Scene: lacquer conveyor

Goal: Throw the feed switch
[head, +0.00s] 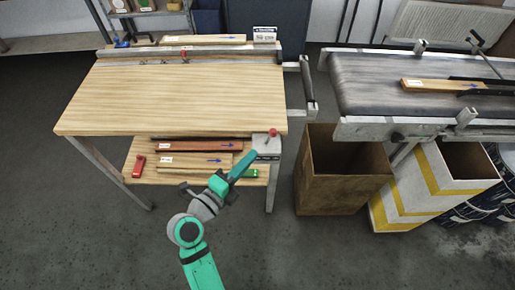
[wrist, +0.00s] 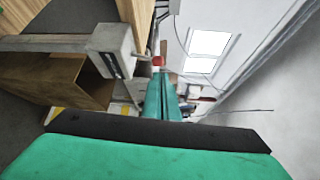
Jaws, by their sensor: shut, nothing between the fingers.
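The feed switch is a grey box (head: 266,153) with a red ball-topped lever (head: 272,133), at the right end of the shelf under the wooden bench. In the wrist view, the grey box (wrist: 112,42) shows a dark slot, and the red ball (wrist: 158,61) appears just beyond my fingertips. My gripper (head: 252,156) is teal, shut and empty, close to the left of the box in the head view. In the wrist view its two fingers (wrist: 163,80) lie together, their tips near the ball. I cannot tell whether they touch the lever.
Labelled wooden strips (head: 200,161), a red block (head: 138,166) and a green block (head: 250,173) lie on the lower shelf. The bench top (head: 185,95) overhangs it. A brown bin (head: 340,185) stands right, beside a yellow-striped bin (head: 420,200) below the conveyor (head: 370,95).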

